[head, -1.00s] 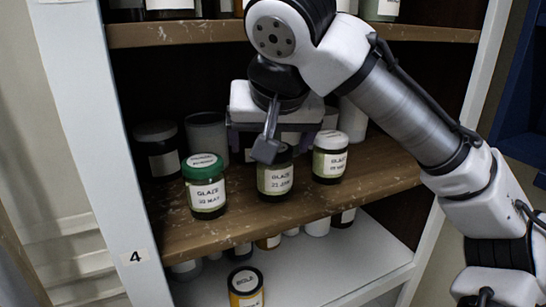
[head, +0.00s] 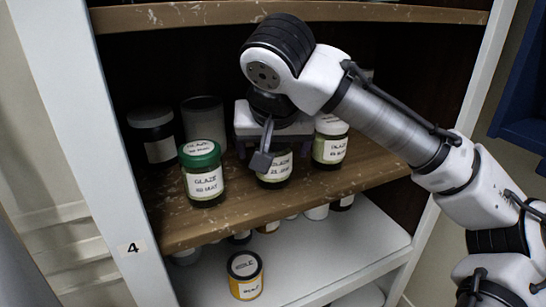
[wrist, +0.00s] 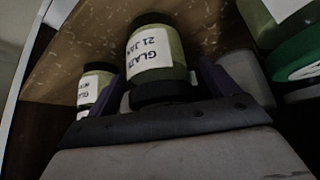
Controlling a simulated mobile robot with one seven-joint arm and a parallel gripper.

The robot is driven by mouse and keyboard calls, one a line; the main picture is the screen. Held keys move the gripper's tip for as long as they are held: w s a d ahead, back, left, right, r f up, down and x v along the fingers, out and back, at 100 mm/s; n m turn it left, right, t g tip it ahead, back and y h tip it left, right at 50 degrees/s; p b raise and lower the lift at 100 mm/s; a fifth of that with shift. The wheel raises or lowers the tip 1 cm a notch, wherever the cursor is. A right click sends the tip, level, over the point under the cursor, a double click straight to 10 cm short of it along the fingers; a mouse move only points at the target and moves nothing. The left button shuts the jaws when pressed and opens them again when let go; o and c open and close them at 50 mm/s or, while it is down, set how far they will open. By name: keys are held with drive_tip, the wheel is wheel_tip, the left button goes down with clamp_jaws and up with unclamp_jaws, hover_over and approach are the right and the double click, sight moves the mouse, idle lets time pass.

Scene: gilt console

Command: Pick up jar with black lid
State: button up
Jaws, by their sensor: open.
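The glaze jar with a black lid (head: 275,172) stands on the wooden shelf, with a pale label and greenish contents. My gripper (head: 266,140) is over it from above and hides its lid and upper part in the head view. In the wrist view the same jar (wrist: 155,55) shows upside down, its black lid towards the palm. My gripper (wrist: 162,70) is open there, with one dark finger on each side of the jar. I cannot tell whether either finger touches it.
A green-lidded jar (head: 203,175) stands close on the left, another glaze jar (head: 330,143) close on the right. A wooden shelf (head: 180,15) spans above.

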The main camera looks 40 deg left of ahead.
drive_tip(key=c, duration=1.3)
